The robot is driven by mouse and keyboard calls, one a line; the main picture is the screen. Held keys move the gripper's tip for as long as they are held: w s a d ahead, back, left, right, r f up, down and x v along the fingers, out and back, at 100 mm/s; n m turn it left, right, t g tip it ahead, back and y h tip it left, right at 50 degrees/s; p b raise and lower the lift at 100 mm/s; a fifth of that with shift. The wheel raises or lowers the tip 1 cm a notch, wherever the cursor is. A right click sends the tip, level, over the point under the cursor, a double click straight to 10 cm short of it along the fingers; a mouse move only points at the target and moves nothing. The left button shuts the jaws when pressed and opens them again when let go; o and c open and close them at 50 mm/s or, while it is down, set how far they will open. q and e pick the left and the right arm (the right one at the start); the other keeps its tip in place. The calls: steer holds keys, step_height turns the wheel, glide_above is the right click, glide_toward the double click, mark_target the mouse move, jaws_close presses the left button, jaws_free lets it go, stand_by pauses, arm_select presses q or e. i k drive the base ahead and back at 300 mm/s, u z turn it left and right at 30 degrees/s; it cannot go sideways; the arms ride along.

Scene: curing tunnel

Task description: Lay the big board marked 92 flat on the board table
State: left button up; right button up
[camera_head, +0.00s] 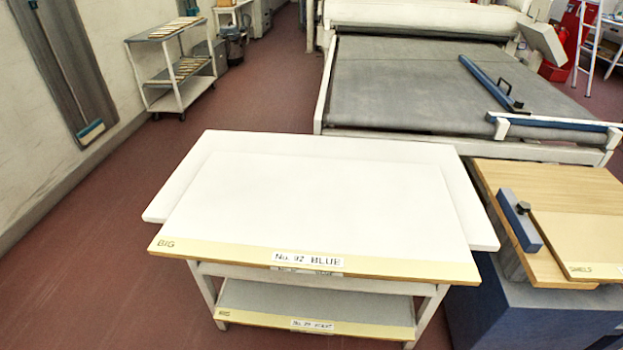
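The big board marked No. 92 BLUE (315,205) lies flat on the white board table (462,200). It has a white face and a cream front strip with the word BIG at its left end. Its front edge hangs out over the table's front edge and partly covers a label on the table below. The table top shows as a rim behind the board and at both sides. Neither of my grippers is in view, and nothing is seen touching the board.
A second BIG board (260,320) lies on the table's lower shelf. At the right, a wooden board with a blue clamp bar (520,220) rests on a blue stand. A grey conveyor bed (410,85) stands behind. A shelf cart (175,70) is far left. The left floor is clear.

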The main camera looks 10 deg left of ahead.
mark_target(348, 218)
steer(key=z, duration=1.9)
steer(key=i, duration=1.25)
steer(key=u, duration=3.25)
